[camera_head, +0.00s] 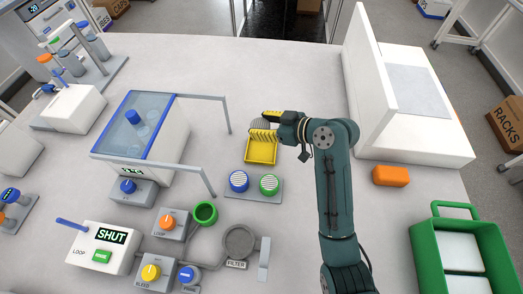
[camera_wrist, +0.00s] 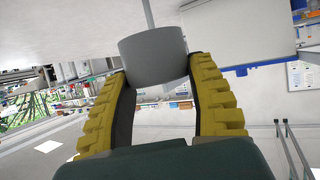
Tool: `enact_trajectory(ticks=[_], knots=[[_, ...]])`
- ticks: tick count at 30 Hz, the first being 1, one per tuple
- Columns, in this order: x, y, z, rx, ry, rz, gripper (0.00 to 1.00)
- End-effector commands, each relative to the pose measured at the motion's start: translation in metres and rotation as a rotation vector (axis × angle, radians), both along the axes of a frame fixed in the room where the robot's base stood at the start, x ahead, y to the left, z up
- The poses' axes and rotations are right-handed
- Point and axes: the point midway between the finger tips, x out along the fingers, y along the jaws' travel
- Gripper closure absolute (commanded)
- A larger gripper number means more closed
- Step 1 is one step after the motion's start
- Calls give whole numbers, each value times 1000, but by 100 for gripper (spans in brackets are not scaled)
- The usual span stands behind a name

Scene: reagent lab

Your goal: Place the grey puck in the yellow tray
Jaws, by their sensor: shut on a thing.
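The grey puck (camera_wrist: 153,58) is a smooth short cylinder between the tips of my gripper's yellow ribbed fingers in the wrist view. My gripper (camera_head: 262,124) is shut on it. In the head view the puck (camera_head: 259,123) shows only in small part between the fingers. The yellow tray (camera_head: 262,158) is a small square tray on the white bench. In the head view my gripper appears at the tray's far edge, with one finger overlapping that edge. The puck's height above the bench is hard to tell.
Blue and green striped round pieces (camera_head: 254,187) sit on a grey base in front of the tray. A blue-rimmed glass-topped box (camera_head: 150,130) stands left, with grey rails. A white upright panel (camera_head: 367,75) and an orange block (camera_head: 391,176) are right. Bench behind the tray is clear.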

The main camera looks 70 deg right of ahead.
Motion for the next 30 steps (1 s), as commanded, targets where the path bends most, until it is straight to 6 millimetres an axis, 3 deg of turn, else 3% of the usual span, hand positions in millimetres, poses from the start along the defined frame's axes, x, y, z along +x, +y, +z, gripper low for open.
enact_trajectory(ticks=[17, 25, 26, 29, 30], knots=[[0, -2, -95, 2, -1, 11, 80], [0, -2, -99, 0, -2, 11, 80], [0, -2, -100, 0, -1, 11, 39], [0, -1, -99, 0, -1, 11, 19], [0, -1, -99, 0, -1, 11, 17]])
